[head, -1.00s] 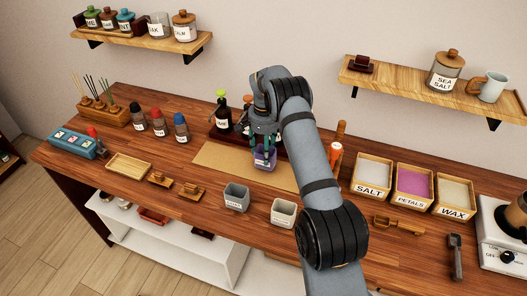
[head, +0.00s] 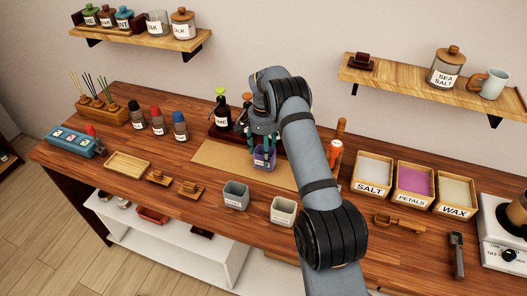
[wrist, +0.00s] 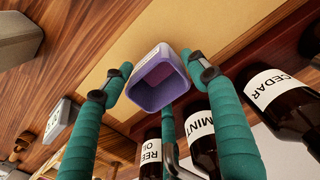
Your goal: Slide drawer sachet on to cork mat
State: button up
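A purple square cup (head: 263,161), its label unreadable, stands on the tan cork mat (head: 214,156) in the head view. In the wrist view the purple cup (wrist: 157,85) shows its open top and stands over the cork mat (wrist: 110,75). My gripper (head: 263,143) is directly above and around the cup, fingers pointing down. In the wrist view the teal fingers of my gripper (wrist: 160,72) are spread on either side of the cup, with gaps visible; contact is unclear. Two grey cups, one (head: 235,196) and a paler one (head: 283,211), stand in front of the mat. I cannot read which is the drawer sachet.
Dark bottles (head: 222,115) stand in a rack close behind the cup; in the wrist view a bottle labelled MINT (wrist: 200,130) is beside the fingers. The mat's left part is clear.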

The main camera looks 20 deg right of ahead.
jog(key=shift+o, duration=1.3)
notch_tip(320, 180, up, 12)
jog(key=shift+f, duration=0.1)
notch_tip(320, 180, down, 12)
jog(key=shift+r, duration=0.15)
jog(key=shift+r+p, duration=0.35)
jog(key=shift+p, duration=0.1)
jog(key=shift+f+b, duration=0.15)
jog(key=shift+b, duration=0.25)
